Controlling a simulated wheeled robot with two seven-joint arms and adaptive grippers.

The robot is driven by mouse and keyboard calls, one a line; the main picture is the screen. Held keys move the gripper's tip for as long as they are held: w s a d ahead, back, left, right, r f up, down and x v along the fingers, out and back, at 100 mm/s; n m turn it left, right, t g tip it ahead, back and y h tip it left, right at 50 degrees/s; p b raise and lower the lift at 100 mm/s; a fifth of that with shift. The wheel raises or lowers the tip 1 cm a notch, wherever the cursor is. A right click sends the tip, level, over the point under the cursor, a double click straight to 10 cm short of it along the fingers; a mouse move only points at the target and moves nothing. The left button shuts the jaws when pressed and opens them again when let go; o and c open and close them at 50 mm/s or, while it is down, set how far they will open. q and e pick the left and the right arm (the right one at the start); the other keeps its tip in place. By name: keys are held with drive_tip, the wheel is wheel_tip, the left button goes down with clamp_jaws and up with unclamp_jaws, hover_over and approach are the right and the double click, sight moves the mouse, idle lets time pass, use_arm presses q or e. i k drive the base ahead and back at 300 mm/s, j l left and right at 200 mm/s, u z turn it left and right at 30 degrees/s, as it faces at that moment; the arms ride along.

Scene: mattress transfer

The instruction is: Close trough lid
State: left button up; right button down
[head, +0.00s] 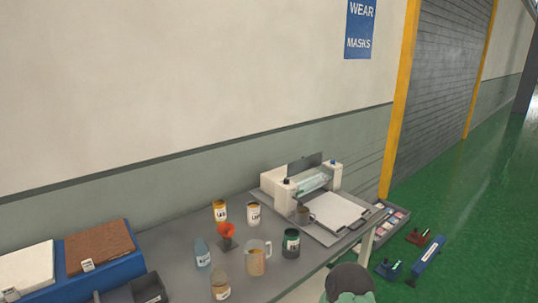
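A white machine (335,177) stands at the far right end of the table. Between its two end housings lies a long, clear, pale trough-like part (314,181). A white flat sheet or plate (338,211) lies on the machine's bed in front. Neither of my grippers can be made out in the head view.
A blue holder (85,280) carries white and brown pads at left. Items lie on the green floor at right.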

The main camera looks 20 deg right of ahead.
sight(306, 163)
drive_tip(key=i+l+u, duration=0.2)
drive_tip(key=l+u, duration=0.25)
drive_tip(key=l, duration=0.25)
drive_tip(key=l+u, duration=0.5)
drive_tip(key=l, duration=0.25)
